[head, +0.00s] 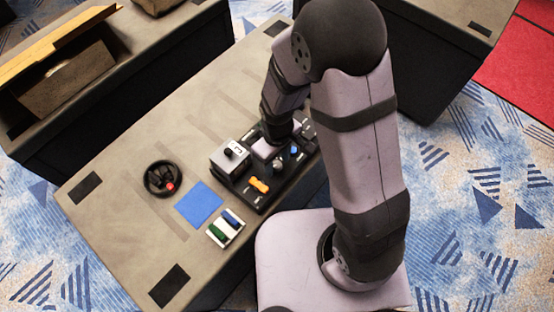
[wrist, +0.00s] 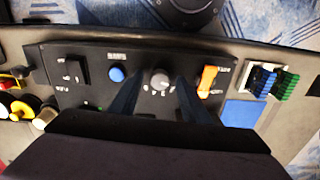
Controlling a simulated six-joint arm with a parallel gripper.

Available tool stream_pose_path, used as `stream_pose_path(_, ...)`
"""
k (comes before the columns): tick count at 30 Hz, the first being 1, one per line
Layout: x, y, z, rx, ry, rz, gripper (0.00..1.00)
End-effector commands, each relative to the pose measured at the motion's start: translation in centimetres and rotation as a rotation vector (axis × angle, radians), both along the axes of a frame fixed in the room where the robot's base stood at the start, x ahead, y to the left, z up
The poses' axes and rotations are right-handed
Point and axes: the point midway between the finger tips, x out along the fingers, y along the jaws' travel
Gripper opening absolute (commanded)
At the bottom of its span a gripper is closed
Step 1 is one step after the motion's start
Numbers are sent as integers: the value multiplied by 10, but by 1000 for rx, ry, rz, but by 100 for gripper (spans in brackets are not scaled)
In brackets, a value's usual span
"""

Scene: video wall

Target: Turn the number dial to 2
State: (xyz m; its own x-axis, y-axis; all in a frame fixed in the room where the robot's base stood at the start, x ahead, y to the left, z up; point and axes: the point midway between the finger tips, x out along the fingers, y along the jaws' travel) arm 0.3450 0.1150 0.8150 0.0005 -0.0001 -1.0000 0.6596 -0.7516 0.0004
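The number dial (wrist: 160,80) is a round grey knob on a black control panel (wrist: 75,100), with small white marks beneath it that are too blurred to read. In the wrist view my gripper (wrist: 157,88) is open, with one dark finger on each side of the dial's lower part. I see gaps between the fingers and the knob, and cannot tell their height above the panel. In the head view the dial shows as a small grey knob (head: 278,164) on the panel, and my wrist hides part of the panel behind it.
The panel also bears a blue button (wrist: 117,74), an orange switch (wrist: 207,80) and a black rocker switch (wrist: 75,69). A blue square (head: 199,203), a tray with blue and green pieces (head: 226,229) and a black handwheel (head: 162,178) lie left of the panel on the table.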

Motion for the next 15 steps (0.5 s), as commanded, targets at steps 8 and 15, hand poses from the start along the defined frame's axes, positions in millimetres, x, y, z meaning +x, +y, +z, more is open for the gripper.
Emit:
stream_pose_path(8, 0, 0, 0, 0, 0, 0, 2)
stream_pose_path(15, 0, 0, 1, -1, 1, -37, 2)
